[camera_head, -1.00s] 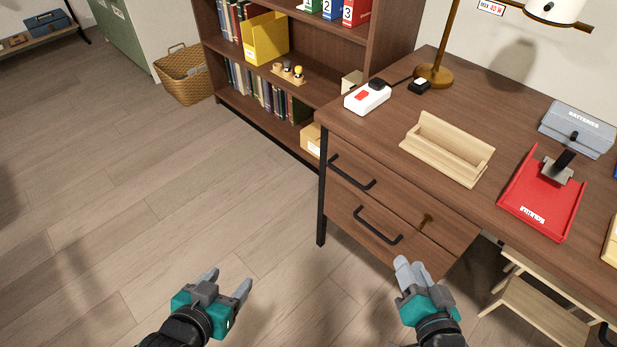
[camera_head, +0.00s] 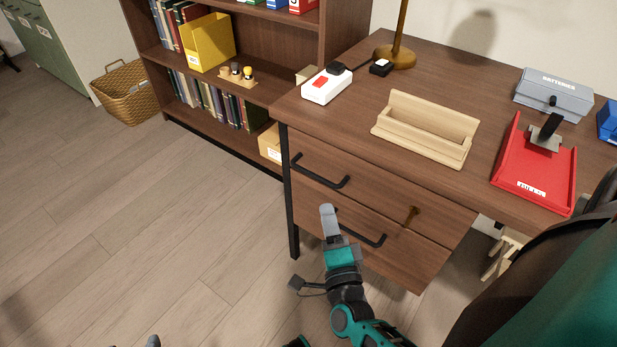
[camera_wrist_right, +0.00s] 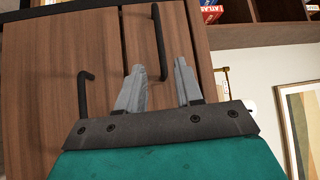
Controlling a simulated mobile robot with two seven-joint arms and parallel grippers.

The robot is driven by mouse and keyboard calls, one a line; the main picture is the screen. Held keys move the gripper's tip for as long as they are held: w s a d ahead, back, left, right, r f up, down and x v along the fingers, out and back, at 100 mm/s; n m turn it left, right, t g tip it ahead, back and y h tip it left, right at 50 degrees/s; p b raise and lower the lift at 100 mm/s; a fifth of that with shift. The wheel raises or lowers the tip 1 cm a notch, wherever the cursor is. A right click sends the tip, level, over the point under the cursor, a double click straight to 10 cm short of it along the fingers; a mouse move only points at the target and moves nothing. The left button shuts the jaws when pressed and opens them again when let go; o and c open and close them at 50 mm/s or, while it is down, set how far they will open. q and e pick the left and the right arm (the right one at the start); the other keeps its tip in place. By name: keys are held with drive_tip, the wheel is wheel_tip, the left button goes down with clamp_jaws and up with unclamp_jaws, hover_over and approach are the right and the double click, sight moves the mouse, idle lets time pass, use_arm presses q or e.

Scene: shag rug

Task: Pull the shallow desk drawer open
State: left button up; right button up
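The wooden desk has two drawers with black bar handles. The upper drawer (camera_head: 375,178), the shallower one, is shut; its handle (camera_head: 320,173) also shows in the right wrist view (camera_wrist_right: 159,40). The deeper lower drawer (camera_head: 335,215) is shut, with its handle (camera_head: 365,230). My right gripper (camera_head: 327,210) is in front of the drawers, just below the upper handle in the head view. In the right wrist view its fingers (camera_wrist_right: 161,82) are apart and empty, with the upper handle seen between and beyond them. Only a tip of my left gripper (camera_head: 153,341) shows at the bottom edge.
On the desktop are a white power strip (camera_head: 327,86), a wooden organiser (camera_head: 425,133), a red tray (camera_head: 535,170) and a grey box (camera_head: 553,95). A bookshelf (camera_head: 250,135) stands left; the floor before the drawers is clear.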

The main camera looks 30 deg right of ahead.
sight(318, 176)
drive_tip(key=b+x, duration=0.1)
drive_tip(key=x, duration=1)
drive_tip(key=shift+w, duration=0.1)
drive_tip(key=shift+c, duration=0.2)
clamp_jaws()
